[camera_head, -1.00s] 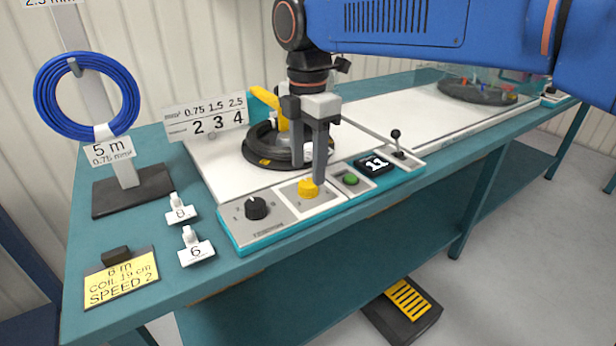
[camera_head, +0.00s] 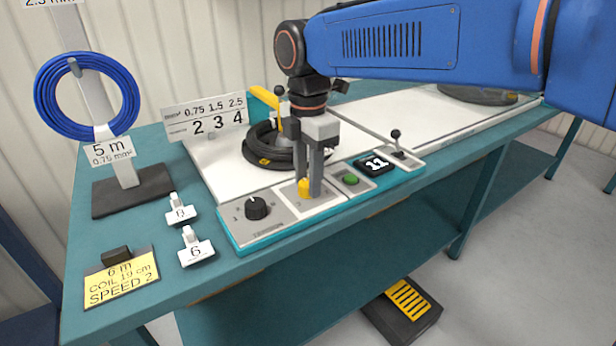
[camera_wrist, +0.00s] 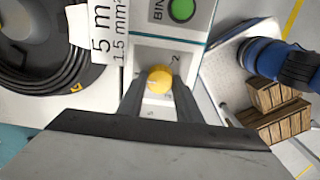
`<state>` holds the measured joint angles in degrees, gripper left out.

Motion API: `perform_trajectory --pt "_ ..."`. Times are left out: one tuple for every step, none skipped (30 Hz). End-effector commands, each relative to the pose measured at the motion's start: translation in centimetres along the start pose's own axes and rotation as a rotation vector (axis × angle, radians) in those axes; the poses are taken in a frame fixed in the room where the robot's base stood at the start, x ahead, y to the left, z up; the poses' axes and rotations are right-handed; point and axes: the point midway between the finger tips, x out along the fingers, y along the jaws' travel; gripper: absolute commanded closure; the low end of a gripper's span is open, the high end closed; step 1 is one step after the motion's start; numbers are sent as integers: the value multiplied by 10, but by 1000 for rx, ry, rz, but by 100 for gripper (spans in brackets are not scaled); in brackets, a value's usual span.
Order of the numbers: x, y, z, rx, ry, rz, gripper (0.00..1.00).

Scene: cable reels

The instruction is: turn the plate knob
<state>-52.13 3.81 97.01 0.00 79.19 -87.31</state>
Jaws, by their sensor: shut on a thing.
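The yellow plate knob (camera_head: 304,188) sits on the grey control panel, between the black tension knob (camera_head: 256,208) and the green button (camera_head: 351,179). It also shows in the wrist view (camera_wrist: 159,79), with printed marks such as a "2" around it. My gripper (camera_head: 309,187) points down over the panel, with its fingers on either side of the yellow knob. In the wrist view my gripper (camera_wrist: 158,92) is shut on the knob. The fingers hide part of the knob and its marks in the head view.
Behind my gripper, a black cable coil (camera_head: 262,150) lies on the white plate area. Numbered tags and a yellow card (camera_head: 122,276) lie at the left.

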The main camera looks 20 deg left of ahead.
Motion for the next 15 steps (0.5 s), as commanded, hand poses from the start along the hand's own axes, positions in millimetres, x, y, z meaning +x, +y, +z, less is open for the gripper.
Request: perform_trajectory --pt "0 0 0 3 0 0 91" --pt "0 0 0 6 0 0 91" --pt "0 0 0 12 0 0 91" --pt "0 0 0 18 0 0 91" --pt "0 0 0 26 0 0 91" --pt "0 0 0 37 0 0 91" --pt "0 0 0 48 0 0 91" --pt "0 0 0 62 0 0 91" --pt "0 0 0 81 0 1 91" --pt "0 0 0 99 0 1 91" --pt "0 0 0 117 0 1 91" --pt "0 0 0 144 0 1 91" --pt "0 0 0 167 0 1 91" --pt "0 0 0 191 0 1 91" --pt "0 0 0 225 0 1 91"
